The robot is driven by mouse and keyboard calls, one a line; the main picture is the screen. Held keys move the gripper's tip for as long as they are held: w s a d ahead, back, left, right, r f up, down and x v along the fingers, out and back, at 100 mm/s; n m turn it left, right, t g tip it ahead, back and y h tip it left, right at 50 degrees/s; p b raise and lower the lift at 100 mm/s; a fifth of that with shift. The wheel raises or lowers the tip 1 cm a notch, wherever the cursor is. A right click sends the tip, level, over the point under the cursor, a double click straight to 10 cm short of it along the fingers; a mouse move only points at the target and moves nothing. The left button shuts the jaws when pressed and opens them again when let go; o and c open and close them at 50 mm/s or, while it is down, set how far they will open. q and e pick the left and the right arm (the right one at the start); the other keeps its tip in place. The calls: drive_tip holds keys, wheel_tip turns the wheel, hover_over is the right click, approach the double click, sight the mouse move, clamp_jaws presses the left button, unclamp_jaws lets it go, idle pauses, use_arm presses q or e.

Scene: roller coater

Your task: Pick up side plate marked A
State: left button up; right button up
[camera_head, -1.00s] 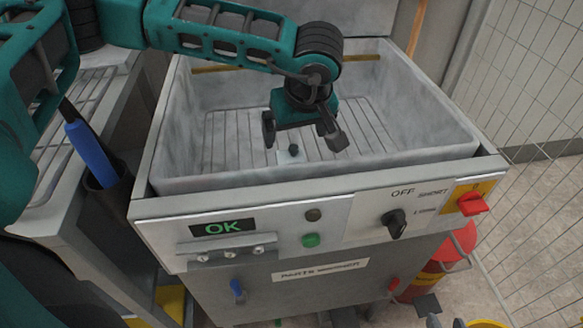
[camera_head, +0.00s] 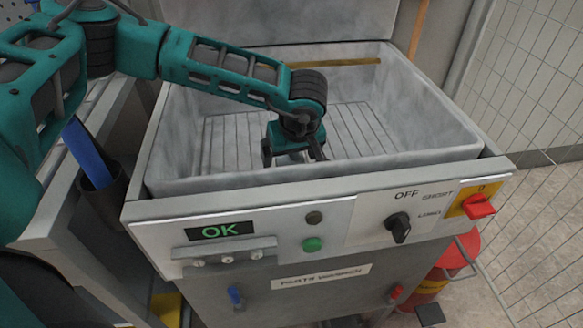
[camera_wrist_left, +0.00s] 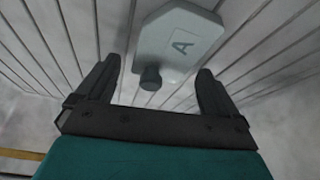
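The side plate marked A (camera_wrist_left: 180,45) lies on the ribbed floor of the parts washer's basin. In the left wrist view it is a pale grey plate with a dark letter A and a dark round knob (camera_wrist_left: 151,77) at its near end. My left gripper (camera_wrist_left: 153,85) is open, with its fingers apart on either side of the knob and no visible contact. In the head view the left gripper (camera_head: 293,158) is low inside the basin and hides most of the plate. My right gripper is not in view.
The basin's front wall (camera_head: 400,165) and side walls surround the gripper. The front panel has an OK display (camera_head: 223,231), a black rotary knob (camera_head: 398,228) and a red switch (camera_head: 478,206). A cup with a blue-handled tool (camera_head: 90,155) stands at left.

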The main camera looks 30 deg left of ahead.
use_arm(q)
drive_tip(key=c, duration=1.1)
drive_tip(key=shift+r, duration=0.1)
